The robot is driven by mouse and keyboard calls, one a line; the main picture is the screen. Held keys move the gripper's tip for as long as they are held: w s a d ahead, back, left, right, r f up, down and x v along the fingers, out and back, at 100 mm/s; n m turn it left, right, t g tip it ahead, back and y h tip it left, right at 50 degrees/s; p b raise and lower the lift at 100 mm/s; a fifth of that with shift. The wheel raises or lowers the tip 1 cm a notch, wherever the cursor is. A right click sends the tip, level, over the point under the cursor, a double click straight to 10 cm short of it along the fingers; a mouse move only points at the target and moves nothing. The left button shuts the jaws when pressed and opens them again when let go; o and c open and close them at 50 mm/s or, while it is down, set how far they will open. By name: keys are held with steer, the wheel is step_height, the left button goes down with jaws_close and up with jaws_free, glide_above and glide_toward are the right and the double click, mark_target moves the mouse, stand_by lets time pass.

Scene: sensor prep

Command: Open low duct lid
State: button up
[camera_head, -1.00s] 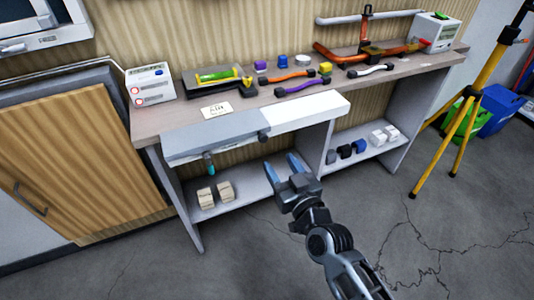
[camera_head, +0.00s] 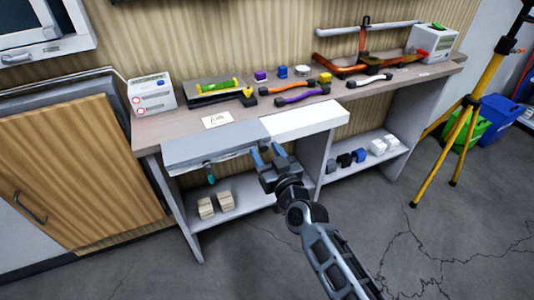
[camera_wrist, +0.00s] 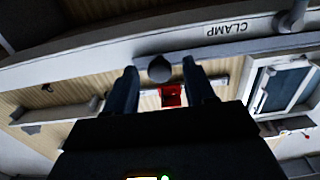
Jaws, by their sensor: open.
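A grey flat lid (camera_head: 212,145) juts from the front of the workbench, beside a white panel (camera_head: 305,119); I take it to be the low duct lid. My gripper (camera_head: 267,154) is open and empty, at the lid's right front corner, fingers pointing toward the bench. In the wrist view, a round dark knob (camera_wrist: 159,68) shows between the two fingertips, in front of a pale long surface (camera_wrist: 100,57). I cannot tell whether the fingers touch the knob. The knob is hidden by my gripper in the head view.
The workbench top (camera_head: 160,127) holds tools, coloured blocks and a label card (camera_head: 217,119). Wooden blocks (camera_head: 206,207) lie on the low shelf beneath the lid. A wooden cabinet door (camera_head: 75,170) stands left, a yellow tripod (camera_head: 463,140) right. The floor in front is clear.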

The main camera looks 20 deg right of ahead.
steer(key=shift+c, duration=0.3)
jaws_close()
steer(key=shift+d+f, duration=0.1)
steer(key=shift+d, duration=0.05)
